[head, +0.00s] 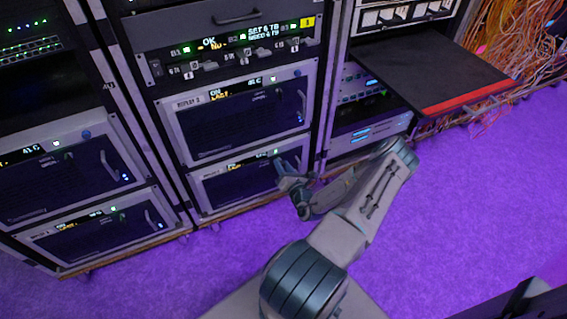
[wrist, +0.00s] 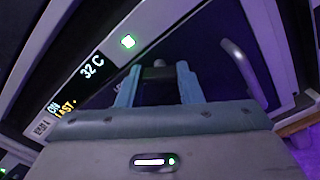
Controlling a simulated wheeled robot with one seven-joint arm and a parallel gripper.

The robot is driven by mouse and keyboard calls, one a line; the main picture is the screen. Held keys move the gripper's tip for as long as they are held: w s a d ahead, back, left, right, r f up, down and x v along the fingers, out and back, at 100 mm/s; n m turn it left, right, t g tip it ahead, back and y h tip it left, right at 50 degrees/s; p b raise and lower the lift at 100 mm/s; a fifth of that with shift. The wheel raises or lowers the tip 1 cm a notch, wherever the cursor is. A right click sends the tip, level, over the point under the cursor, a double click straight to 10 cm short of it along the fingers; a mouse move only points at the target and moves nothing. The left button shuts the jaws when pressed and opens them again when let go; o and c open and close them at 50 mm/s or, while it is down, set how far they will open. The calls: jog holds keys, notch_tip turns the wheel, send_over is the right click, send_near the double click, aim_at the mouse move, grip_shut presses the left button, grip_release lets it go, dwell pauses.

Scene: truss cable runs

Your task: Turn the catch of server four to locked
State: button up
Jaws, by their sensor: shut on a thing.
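My gripper (head: 281,170) is at the lower unit in the middle rack in the head view. In the wrist view my gripper (wrist: 158,80) has its two blue-grey fingers against the unit's front, shut on a small dark catch (wrist: 158,65) between them. The catch is mostly hidden by the fingers, so its angle cannot be told. The lower server (head: 235,183) has a light frame, a dark panel and a lit display (wrist: 75,88) reading "32 C" in the wrist view. Its name label is too small to read.
Another server (head: 240,110) sits directly above, under a control panel (head: 225,45) with switches. Two similar units (head: 60,165) are in the left rack. A black shelf with a red edge (head: 430,75) juts out at right. The purple floor (head: 470,220) is clear at right.

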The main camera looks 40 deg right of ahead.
jog(key=m+p, duration=0.1)
jog(key=m, duration=0.4)
jog(key=shift+m+p, duration=0.3)
jog(key=shift+p, duration=0.1)
jog(key=m, duration=0.5)
jog(key=shift+p, duration=0.3)
jog(key=shift+m, duration=0.4)
jog(key=o, duration=1)
jog(key=p+v, duration=0.2)
jog(key=v, duration=1.2)
jog(key=shift+w+a, duration=0.1)
